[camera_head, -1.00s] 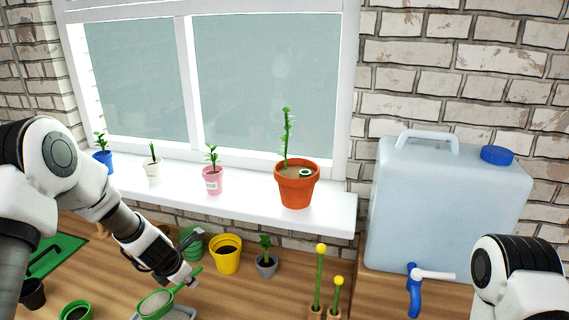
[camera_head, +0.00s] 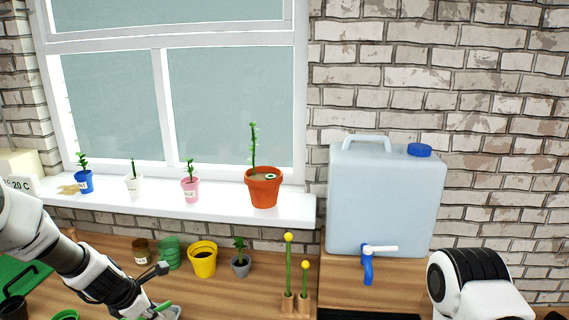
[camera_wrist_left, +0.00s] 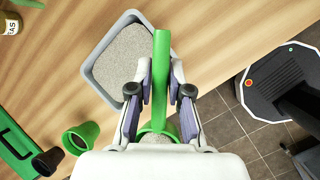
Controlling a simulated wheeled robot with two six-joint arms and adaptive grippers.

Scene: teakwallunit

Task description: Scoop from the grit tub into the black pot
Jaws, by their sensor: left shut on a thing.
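My left gripper (camera_wrist_left: 160,95) is shut on the green handle of the scoop (camera_wrist_left: 162,65). The scoop's bowl is low in the left wrist view, partly hidden by the gripper, with some pale grit showing in it. The grey grit tub (camera_wrist_left: 91,75), holding grey grit, is beyond the gripper; the handle crosses over its right side in that view. In the head view the left gripper (camera_head: 155,311) is at the bottom edge, and scoop and tub are mostly cut off. The black pot (camera_head: 14,307) is at the lower left; it also shows in the left wrist view (camera_wrist_left: 46,162). My right gripper is out of view.
A green pot (camera_wrist_left: 82,138) stands beside the black pot. A yellow pot (camera_head: 203,265), a small grey pot (camera_head: 241,267) and yellow-tipped stakes (camera_head: 289,265) stand along the back. A water canister (camera_head: 385,205) is at right. Potted plants line the windowsill (camera_head: 225,210).

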